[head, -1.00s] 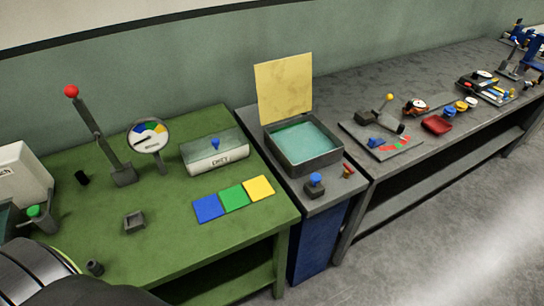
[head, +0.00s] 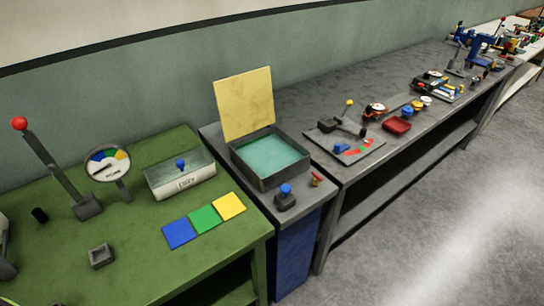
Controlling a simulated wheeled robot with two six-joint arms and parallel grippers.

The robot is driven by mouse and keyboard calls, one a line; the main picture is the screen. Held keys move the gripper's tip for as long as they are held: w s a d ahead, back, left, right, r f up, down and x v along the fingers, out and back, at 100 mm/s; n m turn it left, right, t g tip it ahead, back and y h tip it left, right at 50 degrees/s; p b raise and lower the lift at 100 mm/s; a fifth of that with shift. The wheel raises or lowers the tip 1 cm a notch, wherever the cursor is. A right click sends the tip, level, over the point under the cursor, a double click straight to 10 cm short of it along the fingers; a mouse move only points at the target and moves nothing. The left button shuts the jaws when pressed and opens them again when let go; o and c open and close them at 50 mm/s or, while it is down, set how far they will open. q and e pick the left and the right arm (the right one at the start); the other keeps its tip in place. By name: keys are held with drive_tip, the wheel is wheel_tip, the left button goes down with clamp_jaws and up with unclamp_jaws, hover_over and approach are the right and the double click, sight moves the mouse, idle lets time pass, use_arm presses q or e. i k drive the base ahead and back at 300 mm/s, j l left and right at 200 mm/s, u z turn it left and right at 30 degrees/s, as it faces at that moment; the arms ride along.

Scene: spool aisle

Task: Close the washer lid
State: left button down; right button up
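The washer is a dark open box (head: 284,177) with pale teal inside, on a narrow grey-topped stand with a blue front. Its yellow lid (head: 244,104) stands upright at the back edge, so the washer is open. A blue-topped knob on a dark base (head: 285,198) and a small red part (head: 317,179) sit in front of the washer. Neither of my grippers shows in the head view.
A green table (head: 130,240) at left bears a red-knobbed lever (head: 55,165), a gauge (head: 107,167), a grey-white box (head: 180,176) and colored tiles (head: 204,219). A grey bench (head: 390,90) with several devices runs right. Open floor (head: 440,230) lies at lower right.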

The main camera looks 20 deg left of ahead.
sight(245, 101)
drive_tip(key=i+l+u, duration=0.2)
drive_tip(key=i+l, duration=0.4)
drive_tip(key=i+l+u, duration=0.2)
drive_tip(key=i+l, duration=0.35)
drive_tip(key=k+l, duration=0.05)
drive_tip(key=l, duration=0.05)
